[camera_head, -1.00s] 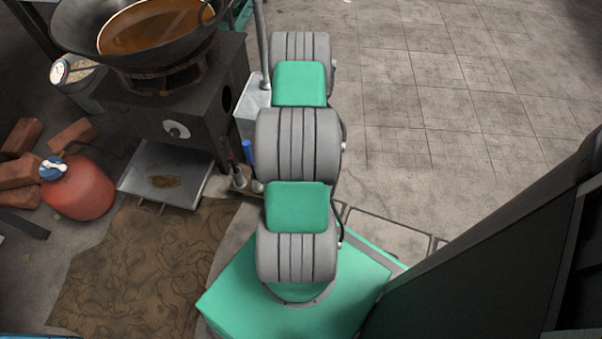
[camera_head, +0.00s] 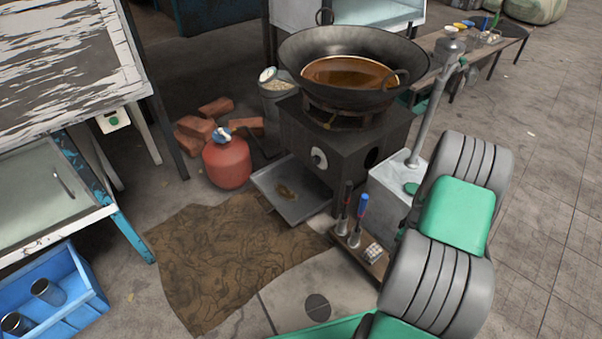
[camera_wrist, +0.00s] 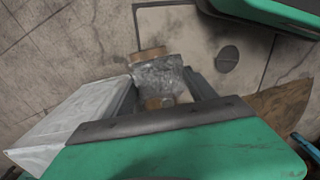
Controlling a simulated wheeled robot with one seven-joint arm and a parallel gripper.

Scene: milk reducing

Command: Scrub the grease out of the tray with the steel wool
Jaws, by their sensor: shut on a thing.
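The shallow metal tray (camera_head: 302,207) lies on the floor under the front of the stove, with a brown grease patch (camera_head: 286,190) on its bottom. In the wrist view my gripper (camera_wrist: 160,88) is shut on a grey, crinkled pad, the steel wool (camera_wrist: 158,75). A wooden board (camera_wrist: 150,54) shows beneath and around the pad; I cannot tell how far the pad is above it. My gripper is out of sight in the head view, where my arm covers the right side. The tray does not show in the wrist view.
The black stove (camera_head: 340,150) carries a wok of brown oil (camera_head: 350,73). A red gas cylinder (camera_head: 227,162) and bricks stand left of the tray. The board (camera_head: 366,258) holds upright tools and a small pale block. A pale metal box (camera_head: 395,190) stands beside it. A brown mat (camera_head: 215,255) lies in front.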

